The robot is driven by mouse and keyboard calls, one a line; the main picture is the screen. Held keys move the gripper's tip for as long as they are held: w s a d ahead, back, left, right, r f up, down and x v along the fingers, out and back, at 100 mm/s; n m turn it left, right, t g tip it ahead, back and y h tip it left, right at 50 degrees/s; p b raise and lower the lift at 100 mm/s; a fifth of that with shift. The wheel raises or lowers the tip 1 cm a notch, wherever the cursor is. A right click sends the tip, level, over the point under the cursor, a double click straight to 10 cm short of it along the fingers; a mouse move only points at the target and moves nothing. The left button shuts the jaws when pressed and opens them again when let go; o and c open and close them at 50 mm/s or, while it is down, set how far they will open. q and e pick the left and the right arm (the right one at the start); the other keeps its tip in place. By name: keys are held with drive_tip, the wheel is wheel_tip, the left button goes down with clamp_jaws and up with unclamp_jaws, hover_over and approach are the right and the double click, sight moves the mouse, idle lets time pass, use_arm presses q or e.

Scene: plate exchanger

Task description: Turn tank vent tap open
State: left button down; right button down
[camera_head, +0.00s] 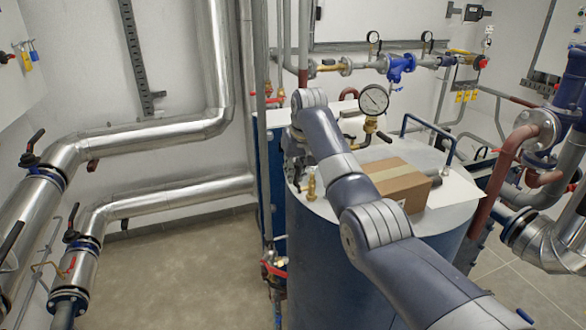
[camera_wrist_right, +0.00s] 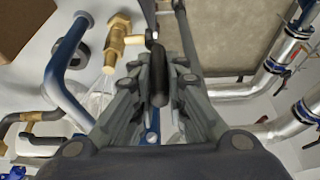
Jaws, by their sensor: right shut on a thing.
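The blue tank (camera_head: 335,265) stands in the middle of the head view, with a pale top. My right arm reaches over it from the lower right. My right gripper (camera_head: 295,150) is mostly hidden behind the arm near the tank's far left rim. In the right wrist view my right gripper (camera_wrist_right: 157,95) is shut on a black lever handle (camera_wrist_right: 158,72), which lies between its fingers. A brass tap body (camera_wrist_right: 117,42) is just beside the fingers; the handle's join to it is partly hidden. A small brass fitting (camera_head: 311,184) shows on the tank top. My left gripper is not in view.
A cardboard box (camera_head: 393,184) lies on the tank top, right of my arm. A pressure gauge (camera_head: 374,100) and a blue bent rail (camera_head: 430,134) rise behind it. Silver pipes (camera_head: 150,134) run along the left wall. The floor (camera_head: 165,260) left of the tank is clear.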

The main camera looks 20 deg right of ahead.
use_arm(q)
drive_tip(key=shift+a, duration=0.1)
use_arm(e)
drive_tip(key=c, duration=1.6)
unclamp_jaws()
drive_tip(key=shift+f, duration=0.1)
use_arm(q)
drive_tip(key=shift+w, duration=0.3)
use_arm(e)
drive_tip(key=shift+w, duration=0.15)
drive_tip(key=v, duration=1.2)
